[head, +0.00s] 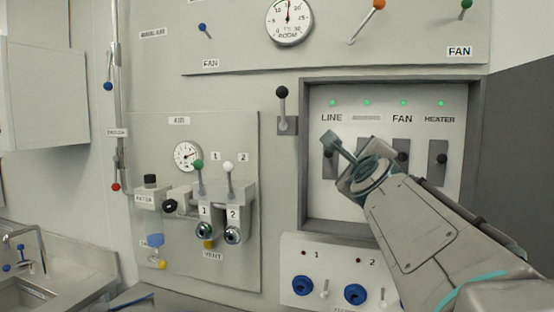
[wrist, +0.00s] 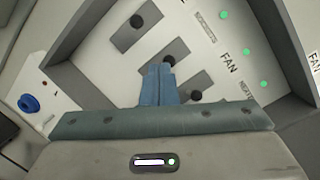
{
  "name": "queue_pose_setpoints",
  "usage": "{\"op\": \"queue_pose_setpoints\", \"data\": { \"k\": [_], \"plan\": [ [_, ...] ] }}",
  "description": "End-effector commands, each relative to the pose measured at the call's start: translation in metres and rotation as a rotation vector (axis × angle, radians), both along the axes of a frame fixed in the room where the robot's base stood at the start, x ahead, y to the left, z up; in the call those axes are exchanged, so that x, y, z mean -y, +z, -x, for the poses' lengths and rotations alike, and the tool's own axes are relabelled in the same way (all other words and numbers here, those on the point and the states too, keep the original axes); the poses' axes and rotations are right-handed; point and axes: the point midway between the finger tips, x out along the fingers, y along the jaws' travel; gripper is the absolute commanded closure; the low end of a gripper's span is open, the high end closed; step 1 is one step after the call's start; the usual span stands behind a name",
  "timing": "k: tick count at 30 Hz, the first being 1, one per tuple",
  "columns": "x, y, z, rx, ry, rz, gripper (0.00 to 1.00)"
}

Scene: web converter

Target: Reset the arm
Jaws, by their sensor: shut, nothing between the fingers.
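My gripper (head: 328,138) is in front of the recessed switch panel (head: 385,92), at its left side near the LINE switch (head: 330,170). Its fingers are closed together and hold nothing. The wrist view shows the closed blue-grey fingers (wrist: 158,72) pointing at the panel, their tips close by a black switch knob (wrist: 168,60). I cannot tell whether they touch it. My arm stretches from the lower right up to the panel. It hides part of the second switch and the panel's lower edge.
Green lights (head: 404,103) glow above the switches. A black-knobbed lever (head: 282,93) stands left of the recess. Further left are the AIR gauge (head: 187,156) and valves with green (head: 197,165) and white knobs. Blue knobs (head: 303,286) sit below. A grey door (head: 515,150) is at right.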

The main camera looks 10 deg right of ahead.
Motion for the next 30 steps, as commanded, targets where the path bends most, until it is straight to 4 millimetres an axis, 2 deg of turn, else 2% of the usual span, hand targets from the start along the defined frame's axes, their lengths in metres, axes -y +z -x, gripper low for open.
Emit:
{"op": "queue_pose_setpoints", "data": {
  "k": [8, 11, 14, 17, 21, 24, 27, 30],
  "plan": [
    [-0.002, -0.003, -0.001, -0.011, 0.007, 0.010, 1.00],
    [-0.027, -0.034, -0.002, -0.144, 0.085, 0.144, 1.00],
    [-0.063, -0.084, 0.004, -0.341, 0.225, 0.368, 1.00],
    [-0.101, -0.145, 0.023, -0.548, 0.413, 0.639, 1.00],
    [-0.139, -0.229, 0.067, -0.791, 0.714, 1.024, 1.00],
    [-0.156, -0.282, 0.108, -0.921, 0.951, 1.286, 1.00],
    [-0.162, -0.324, 0.149, -1.006, 1.176, 1.509, 1.00],
    [-0.163, -0.351, 0.180, -1.052, 1.354, 1.667, 1.00]
  ]
}}
